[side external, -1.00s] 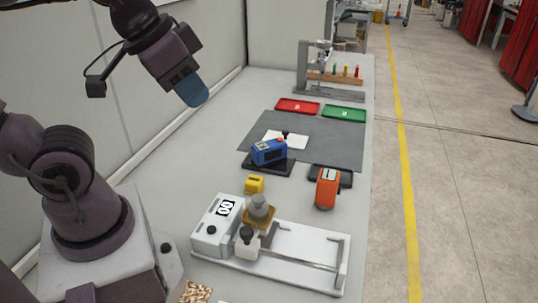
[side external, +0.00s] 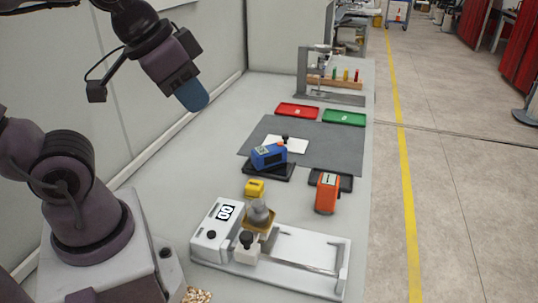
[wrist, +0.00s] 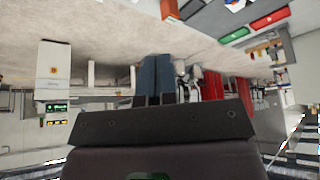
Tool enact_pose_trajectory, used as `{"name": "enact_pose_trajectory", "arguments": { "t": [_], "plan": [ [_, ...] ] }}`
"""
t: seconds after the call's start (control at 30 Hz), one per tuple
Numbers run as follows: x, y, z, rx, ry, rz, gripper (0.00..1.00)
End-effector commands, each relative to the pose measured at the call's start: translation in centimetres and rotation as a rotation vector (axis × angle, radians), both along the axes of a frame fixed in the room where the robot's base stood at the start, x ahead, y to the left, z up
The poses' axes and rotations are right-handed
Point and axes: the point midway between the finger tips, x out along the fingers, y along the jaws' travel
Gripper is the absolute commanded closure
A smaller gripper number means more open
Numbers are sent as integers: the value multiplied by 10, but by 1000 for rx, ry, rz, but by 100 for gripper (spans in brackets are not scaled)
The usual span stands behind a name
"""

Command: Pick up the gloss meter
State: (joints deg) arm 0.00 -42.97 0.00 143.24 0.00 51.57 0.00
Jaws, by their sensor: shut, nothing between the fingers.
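A blue boxy instrument (side external: 269,156) with a small display sits on a black plate (side external: 268,171) near the middle of the bench. I cannot tell for sure from looks which of the two is the gloss meter. My gripper (side external: 193,97) is high up at the left, well above the bench and apart from both instruments. Its blue fingers are closed together and empty, as the wrist view (wrist: 155,80) also shows.
A grey mat (side external: 334,147), red tray (side external: 297,111), green tray (side external: 344,118) and metal stand (side external: 303,70) are farther back. The bench's left side is clear.

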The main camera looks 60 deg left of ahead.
Motion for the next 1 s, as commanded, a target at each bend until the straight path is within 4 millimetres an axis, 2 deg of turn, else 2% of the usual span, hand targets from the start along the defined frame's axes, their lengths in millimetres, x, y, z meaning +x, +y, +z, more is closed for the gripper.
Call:
{"name": "enact_pose_trajectory", "arguments": {
  "t": [0.27, 0.37, 0.6, 0.63, 0.9, 1.0],
  "plan": [
    [0, 0, 0, 0, 0, 0, 100],
    [0, 0, 0, 0, 0, 0, 82],
    [0, 0, 0, 0, 0, 0, 26],
    [0, 0, 0, 0, 0, 0, 21],
    [0, 0, 0, -2, 4, 2, 21],
    [2, 0, -7, -38, 52, 29, 21]
  ]
}}
